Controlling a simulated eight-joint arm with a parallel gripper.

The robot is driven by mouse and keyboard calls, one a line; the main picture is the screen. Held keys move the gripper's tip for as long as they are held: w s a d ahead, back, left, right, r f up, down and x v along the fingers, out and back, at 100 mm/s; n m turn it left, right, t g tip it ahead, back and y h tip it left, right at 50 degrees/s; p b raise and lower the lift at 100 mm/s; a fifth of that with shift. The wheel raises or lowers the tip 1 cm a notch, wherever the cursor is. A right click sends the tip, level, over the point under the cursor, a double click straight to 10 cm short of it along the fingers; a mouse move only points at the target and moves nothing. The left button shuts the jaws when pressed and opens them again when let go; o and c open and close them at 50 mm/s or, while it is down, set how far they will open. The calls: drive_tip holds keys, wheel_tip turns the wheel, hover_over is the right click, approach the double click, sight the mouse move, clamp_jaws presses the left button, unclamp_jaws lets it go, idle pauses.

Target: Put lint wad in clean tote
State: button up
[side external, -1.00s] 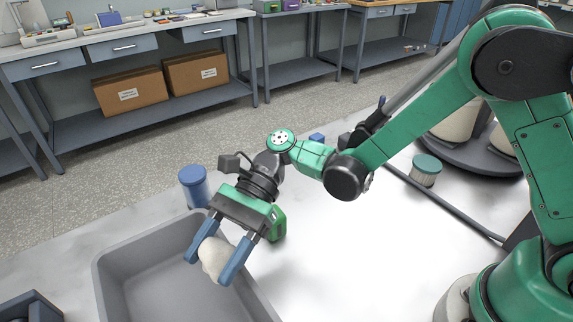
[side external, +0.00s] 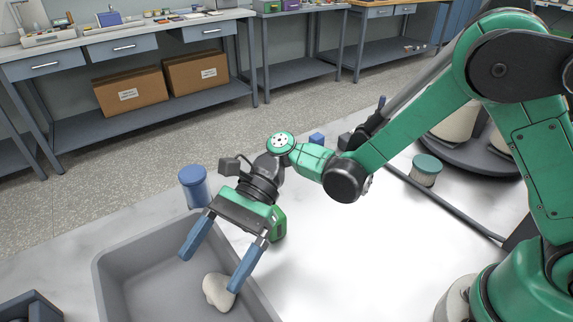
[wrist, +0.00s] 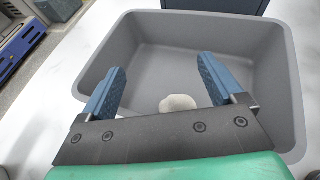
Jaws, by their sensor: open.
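The lint wad (side external: 217,290) is a small off-white lump inside the grey tote (side external: 117,283). In the wrist view the wad (wrist: 178,103) shows below and between the fingers, against the grey floor of the tote (wrist: 150,50). My gripper (side external: 208,273) is over the tote with its blue fingers spread wide and nothing between them. In the side view the right fingertip overlaps the wad's edge; I cannot tell whether it touches. The open fingers also show in the wrist view (wrist: 160,75).
A green-lidded container (side external: 426,170) stands farther right on the white table. A dark blue-grey bin (side external: 30,306) is at the lower left.

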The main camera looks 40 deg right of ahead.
drive_tip(key=r+v, duration=0.1)
drive_tip(key=v, duration=1)
drive_tip(key=s+d+n+t+h, duration=0.2)
drive_tip(key=d+n+t+h, duration=0.4)
drive_tip(key=d, duration=0.1)
drive_tip(key=s+d+n+t+h, duration=0.2)
drive_tip(key=d+n+t+h, duration=0.4)
drive_tip(key=d+n, duration=0.1)
drive_tip(key=shift+s+d+r+t+h, duration=0.2)
drive_tip(key=shift+s+d+t+h, duration=0.15)
drive_tip(key=shift+d, duration=0.45)
